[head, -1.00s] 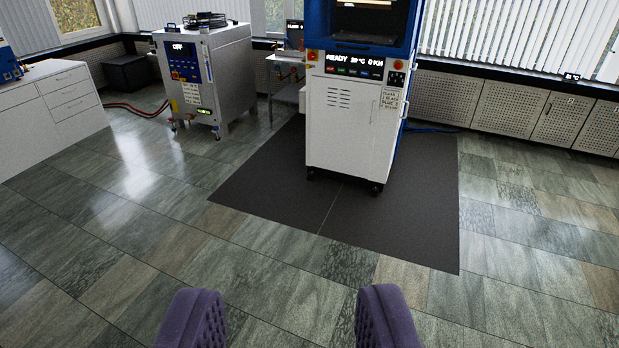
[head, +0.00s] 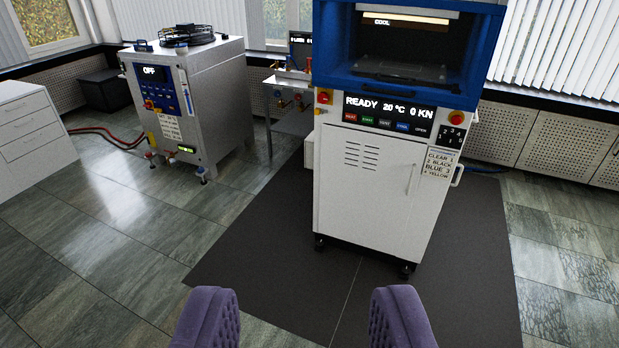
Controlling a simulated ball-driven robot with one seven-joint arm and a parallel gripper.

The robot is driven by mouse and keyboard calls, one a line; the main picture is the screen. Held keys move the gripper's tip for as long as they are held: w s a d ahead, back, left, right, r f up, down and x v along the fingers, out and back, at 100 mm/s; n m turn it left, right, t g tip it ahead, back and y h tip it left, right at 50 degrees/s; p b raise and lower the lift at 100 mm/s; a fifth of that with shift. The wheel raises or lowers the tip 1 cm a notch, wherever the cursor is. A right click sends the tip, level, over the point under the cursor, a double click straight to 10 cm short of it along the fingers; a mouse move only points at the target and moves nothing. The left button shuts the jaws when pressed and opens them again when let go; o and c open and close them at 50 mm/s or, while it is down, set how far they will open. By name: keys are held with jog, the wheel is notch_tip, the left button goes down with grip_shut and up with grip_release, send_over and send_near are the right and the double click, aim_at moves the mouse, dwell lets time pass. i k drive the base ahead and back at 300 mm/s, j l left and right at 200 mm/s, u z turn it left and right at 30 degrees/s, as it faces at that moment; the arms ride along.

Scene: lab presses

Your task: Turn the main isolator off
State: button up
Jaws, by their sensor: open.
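The press (head: 370,190) is a white cabinet with a blue upper housing, ahead and right of centre. Its display (head: 395,107) reads READY 20 °C 0 KN. A red and yellow control (head: 324,97) sits left of the display, and a round red button on yellow (head: 455,117) sits right of it. The grey unit (head: 180,105) at left shows OFF and has a small red and yellow control (head: 149,105). Which control is the main isolator I cannot tell. My gripper (head: 303,300), with purple padded fingers, is open and empty, well short of the press.
A dark mat (head: 270,255) lies under and before the press. A small side table (head: 285,100) with fittings stands between the two machines. White drawers (head: 28,135) stand at far left, and red hoses (head: 105,138) run along the floor. The near tiled floor is clear.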

aim_at(323, 98)
jog(key=i, duration=1.05)
jog(key=i+l+u, duration=0.15)
jog(key=i, duration=0.95)
jog(key=i+l+u, duration=0.1)
jog(key=i+u, duration=0.15)
jog(key=i+l+u, duration=0.25)
jog(key=i, duration=0.25)
jog(key=i+l+u, duration=0.2)
jog(key=i, duration=0.15)
